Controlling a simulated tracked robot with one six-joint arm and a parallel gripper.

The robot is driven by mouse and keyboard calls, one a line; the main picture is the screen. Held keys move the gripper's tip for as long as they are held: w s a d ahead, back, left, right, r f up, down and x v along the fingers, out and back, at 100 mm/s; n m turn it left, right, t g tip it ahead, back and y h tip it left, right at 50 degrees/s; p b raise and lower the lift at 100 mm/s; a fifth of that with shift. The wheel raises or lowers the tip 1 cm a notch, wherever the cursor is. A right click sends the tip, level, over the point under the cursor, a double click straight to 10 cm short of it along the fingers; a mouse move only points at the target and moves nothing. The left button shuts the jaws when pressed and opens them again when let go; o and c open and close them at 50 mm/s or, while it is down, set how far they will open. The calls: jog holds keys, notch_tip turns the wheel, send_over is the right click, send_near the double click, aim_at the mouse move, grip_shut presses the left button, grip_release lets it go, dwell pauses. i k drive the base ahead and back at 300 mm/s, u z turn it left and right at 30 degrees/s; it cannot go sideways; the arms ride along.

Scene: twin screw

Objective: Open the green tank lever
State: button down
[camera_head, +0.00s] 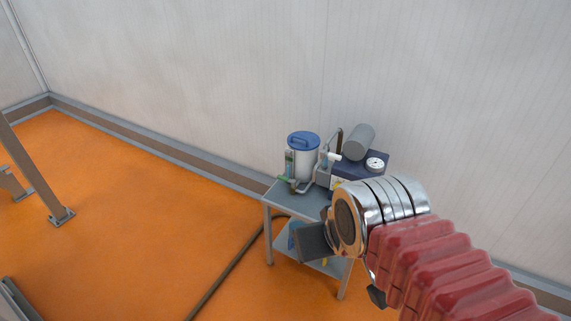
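A white tank (303,163) with a blue lid stands upright at the left end of a small grey cart, by the wall. A small green part (284,179) shows low at the tank's left side, at the cart's edge. It may be the lever, but it is too small to tell its position. My gripper (313,240) is at the end of my red-sleeved arm, in front of the cart and lower in the picture than the tank. It appears apart from the tank. Its fingertips are not clear, so I cannot tell whether it is open.
The grey cart (288,196) has a lower shelf, partly hidden by my gripper. A dark blue unit with a gauge (375,163) and a grey cylinder (359,141) stand right of the tank. A dark hose (228,272) crosses the orange floor, which is otherwise mostly clear to the left.

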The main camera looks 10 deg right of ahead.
aim_at(293, 182)
jog(key=u, duration=0.05)
jog(key=i, duration=1.35)
